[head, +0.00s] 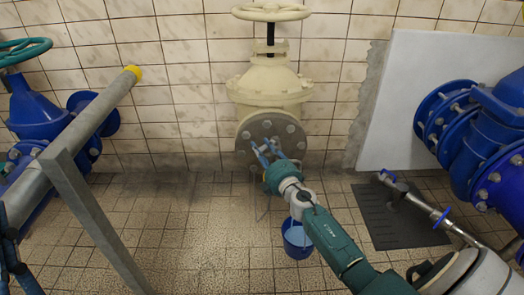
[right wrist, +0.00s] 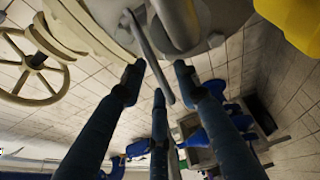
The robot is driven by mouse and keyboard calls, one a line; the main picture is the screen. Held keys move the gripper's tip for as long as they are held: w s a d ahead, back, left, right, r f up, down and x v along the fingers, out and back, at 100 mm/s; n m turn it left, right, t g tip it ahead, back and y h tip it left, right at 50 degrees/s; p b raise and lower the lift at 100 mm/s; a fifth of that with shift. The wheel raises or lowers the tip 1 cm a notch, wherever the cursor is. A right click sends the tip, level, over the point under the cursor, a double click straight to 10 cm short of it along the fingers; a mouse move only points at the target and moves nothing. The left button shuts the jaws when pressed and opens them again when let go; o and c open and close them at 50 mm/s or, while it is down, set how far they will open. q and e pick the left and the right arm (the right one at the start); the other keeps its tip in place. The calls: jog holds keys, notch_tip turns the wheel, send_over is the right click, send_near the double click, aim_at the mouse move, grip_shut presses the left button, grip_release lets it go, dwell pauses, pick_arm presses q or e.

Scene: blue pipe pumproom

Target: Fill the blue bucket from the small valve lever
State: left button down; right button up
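The blue bucket (head: 297,240) stands below my right forearm in the head view, its upper part partly hidden by the arm. My right gripper (head: 268,150) is at the grey round flange (head: 252,130) under the cream valve. In the right wrist view its dark blue fingers (right wrist: 160,80) are spread apart around a thin grey lever (right wrist: 148,50), which passes between the fingertips. I cannot tell if any finger touches it. The lever is not clear in the head view. Dark blue jointed parts at the left edge look like my left gripper (head: 12,262), mostly cut off.
A cream handwheel (head: 270,12) tops the cream valve (head: 268,85). Large blue pipework (head: 470,140) is at the right, near a dark floor grate (head: 405,220). Tiled floor left of the bucket is clear.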

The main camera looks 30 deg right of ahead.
jog(key=shift+w, duration=0.1)
grip_shut()
dwell(0.3)
